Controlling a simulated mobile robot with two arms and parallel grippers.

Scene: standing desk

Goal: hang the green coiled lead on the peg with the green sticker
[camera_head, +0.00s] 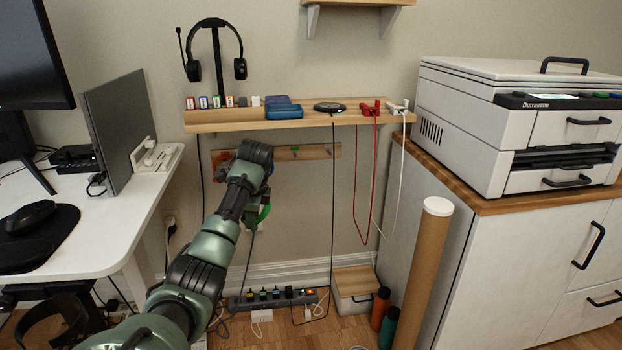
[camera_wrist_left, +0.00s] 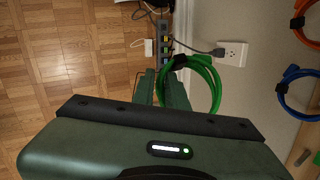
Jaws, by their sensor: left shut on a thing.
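The green coiled lead (camera_head: 262,216) hangs from my left gripper (camera_head: 252,212), below the wooden peg rail (camera_head: 315,152). In the left wrist view the green lead (camera_wrist_left: 213,84) is a loop with a black tie, and the left gripper (camera_wrist_left: 170,88) is shut on it near that tie. A peg with a small green mark (camera_head: 295,153) shows on the bare right part of the rail; a green sticker (camera_wrist_left: 317,159) shows at the right edge of the wrist view. My arm hides part of the rail. My right gripper is not in view.
An orange coil (camera_wrist_left: 306,27) and a blue coil (camera_wrist_left: 298,92) hang at the wall. The shelf (camera_head: 300,118) overhangs the rail. A black cable (camera_head: 333,190) and a red lead (camera_head: 357,200) hang down at the right. A power strip (camera_head: 272,298) lies below.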

